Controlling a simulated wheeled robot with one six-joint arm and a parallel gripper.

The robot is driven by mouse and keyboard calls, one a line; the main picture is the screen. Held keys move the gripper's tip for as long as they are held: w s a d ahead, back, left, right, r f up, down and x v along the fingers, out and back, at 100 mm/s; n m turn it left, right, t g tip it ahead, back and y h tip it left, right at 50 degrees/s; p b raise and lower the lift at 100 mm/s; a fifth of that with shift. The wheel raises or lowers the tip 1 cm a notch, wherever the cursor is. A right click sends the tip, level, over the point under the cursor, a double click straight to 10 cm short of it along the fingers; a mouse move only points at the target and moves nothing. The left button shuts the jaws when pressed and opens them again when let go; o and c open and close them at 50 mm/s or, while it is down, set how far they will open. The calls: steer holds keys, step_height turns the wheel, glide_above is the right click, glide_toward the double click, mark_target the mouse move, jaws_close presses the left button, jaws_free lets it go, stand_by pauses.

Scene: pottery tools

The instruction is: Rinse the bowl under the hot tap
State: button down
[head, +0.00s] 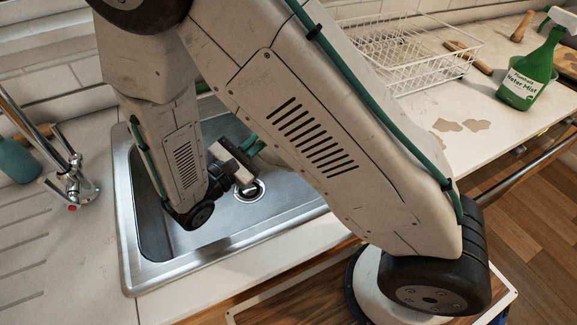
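The metal tap (70,184) stands left of the steel sink, with a red mark at its base. The sink (128,215) is set into the white counter, and its drain (252,192) shows at the bottom. My gripper (240,168) is over the basin near the drain, partly hidden by my arm. I cannot tell whether its fingers are open or shut, and no bowl shows clearly in it. A dull green rim behind the spray bottle may belong to a bowl, but the bottle covers much of it.
A green spray bottle (530,70) stands at the right. A white wire rack (410,50) is behind the sink. A teal container (17,161) is at the far left. My arm hides much of the sink and counter. Bare counter lies below the rack.

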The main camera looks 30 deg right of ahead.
steer(key=shift+w+d+r+n+g+y, duration=0.15)
steer(key=shift+w+d+n+g+y, duration=0.15)
steer(key=shift+w+d+y, duration=0.4)
steer(key=w+d+f+n+g+y+p, duration=0.3)
steer(key=w+d+f+g+y+p, duration=0.15)
steer(key=w+d+g+y, duration=0.3)
steer(key=w+d+r+g+y+p, duration=0.1)
steer(key=w+d+r+g+y, duration=0.1)
steer(key=r, duration=0.3)
steer(key=w+d+r+n+g+y, duration=0.1)
steer(key=w+d+r+g+y, duration=0.1)
steer(key=w+d+r+y, duration=0.2)
steer(key=shift+r+n+y+p, duration=0.3)
steer(key=shift+r+y+p, duration=0.05)
steer(key=shift+r+p, duration=0.05)
steer(key=shift+a, duration=0.1)
stand_by(1.6)
